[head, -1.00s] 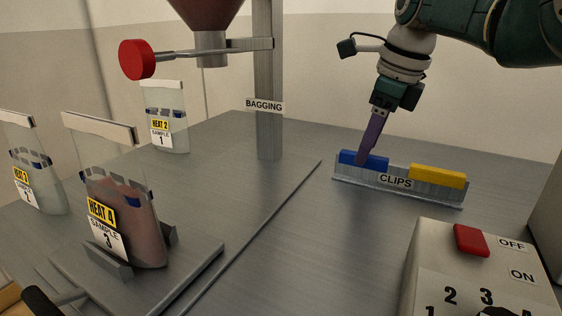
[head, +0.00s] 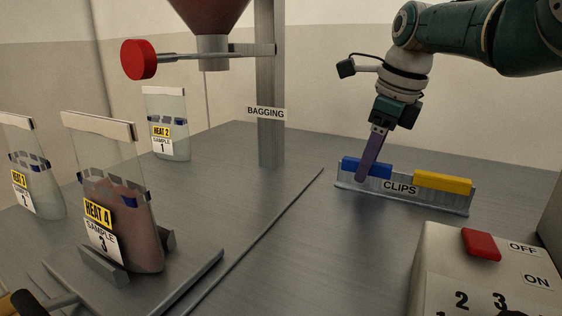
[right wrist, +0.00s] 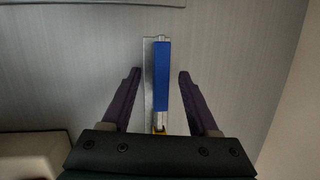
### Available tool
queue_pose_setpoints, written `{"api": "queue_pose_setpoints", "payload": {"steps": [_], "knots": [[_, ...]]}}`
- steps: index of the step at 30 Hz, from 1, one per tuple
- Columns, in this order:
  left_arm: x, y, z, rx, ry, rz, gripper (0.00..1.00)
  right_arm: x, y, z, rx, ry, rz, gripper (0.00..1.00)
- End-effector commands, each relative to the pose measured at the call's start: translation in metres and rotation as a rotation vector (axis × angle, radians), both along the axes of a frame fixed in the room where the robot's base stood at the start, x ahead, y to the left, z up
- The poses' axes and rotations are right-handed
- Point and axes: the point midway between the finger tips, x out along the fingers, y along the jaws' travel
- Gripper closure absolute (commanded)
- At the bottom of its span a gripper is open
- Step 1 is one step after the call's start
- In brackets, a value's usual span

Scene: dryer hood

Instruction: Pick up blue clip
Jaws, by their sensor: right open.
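The blue clip (head: 352,166) sits in the left part of the grey holder labelled CLIPS (head: 400,195). The yellow clip (head: 443,181) sits in the right part of that holder. My right gripper (head: 361,180) is lowered at the blue clip and covers part of it in the head view. In the right wrist view, the gripper (right wrist: 158,78) is open, with one purple finger on each side of the blue clip (right wrist: 162,75) and a gap on both sides. My left gripper cannot be made out; only a dark part shows at the lower left corner.
A control box (head: 440,262) with a red switch stands at the front right. A post labelled BAGGING (head: 270,140) carries a hopper and a red knob (head: 138,60). Sample bags, including HEAT 4 (head: 120,225), stand at left. The table between is clear.

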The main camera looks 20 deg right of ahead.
Motion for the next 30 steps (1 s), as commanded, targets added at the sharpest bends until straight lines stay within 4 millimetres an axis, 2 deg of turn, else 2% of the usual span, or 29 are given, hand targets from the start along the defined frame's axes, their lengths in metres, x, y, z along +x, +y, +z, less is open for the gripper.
{"api": "queue_pose_setpoints", "payload": {"steps": [7, 23, 30], "knots": [[-0.0003, 0.0016, -0.0002, 0.006, 0.000, -0.004, 1.00, 0.0001, 0.0002, 0.0000, 0.001, -0.001, 0.000, 0.40], [-0.0003, 0.0014, -0.0002, 0.005, 0.000, -0.003, 1.00, 0.0000, 0.0001, -0.0001, 0.000, 0.000, 0.000, 0.99], [-0.0002, -0.0003, -0.0001, -0.002, 0.000, 0.002, 1.00, -0.0001, 0.0000, -0.0001, 0.001, 0.001, -0.001, 1.00]]}}
